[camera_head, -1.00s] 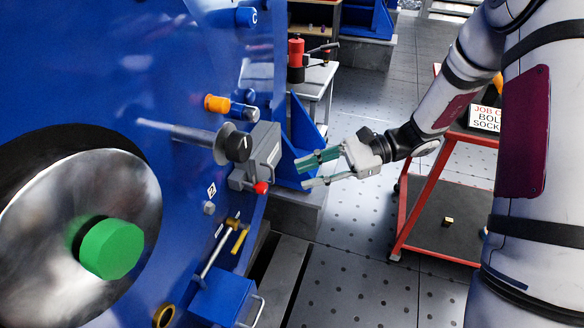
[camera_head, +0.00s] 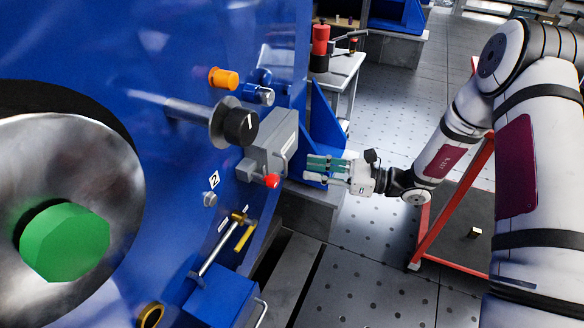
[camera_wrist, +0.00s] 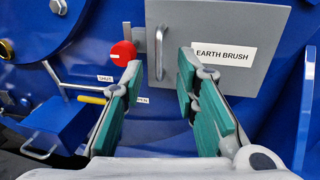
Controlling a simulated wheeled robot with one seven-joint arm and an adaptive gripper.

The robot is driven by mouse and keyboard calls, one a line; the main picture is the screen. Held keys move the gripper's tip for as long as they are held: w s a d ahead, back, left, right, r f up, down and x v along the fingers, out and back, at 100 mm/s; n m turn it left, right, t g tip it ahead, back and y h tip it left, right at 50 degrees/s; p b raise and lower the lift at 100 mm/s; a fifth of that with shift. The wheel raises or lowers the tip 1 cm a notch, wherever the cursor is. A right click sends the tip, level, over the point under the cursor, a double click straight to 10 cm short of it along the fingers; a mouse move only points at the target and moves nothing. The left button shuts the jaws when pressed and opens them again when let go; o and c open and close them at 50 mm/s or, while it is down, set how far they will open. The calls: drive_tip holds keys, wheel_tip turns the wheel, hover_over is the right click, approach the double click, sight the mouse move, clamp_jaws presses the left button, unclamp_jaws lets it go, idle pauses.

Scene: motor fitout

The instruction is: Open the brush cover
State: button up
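The brush cover is a grey box front labelled EARTH BRUSH (camera_wrist: 245,30) at the top of the wrist view. In the head view, the grey box (camera_head: 275,135) stands on the blue machine face, and its door looks closed. A metal bar handle (camera_wrist: 159,52) runs upright near the door's left edge. A red knob (camera_wrist: 123,54) is left of the door; it also shows in the head view (camera_head: 271,181). My gripper (camera_wrist: 162,72) is open and empty, its green-padded fingers on either side of the handle's line in the picture. In the head view, my gripper (camera_head: 309,168) is right of the box, apart from it.
A yellow-handled lever (camera_wrist: 92,100) sits beside SHUT and OPEN labels, near a blue box (camera_wrist: 45,130). A black dial (camera_head: 240,127) and orange knob (camera_head: 222,79) project from the machine. A red-framed cart (camera_head: 455,205) stands right. The perforated floor (camera_head: 370,250) is clear.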

drive_tip(key=a+b, duration=0.1)
drive_tip(key=a, duration=0.5)
drive_tip(key=shift+w+a, duration=0.15)
drive_tip(key=shift+w, duration=0.3)
clamp_jaws()
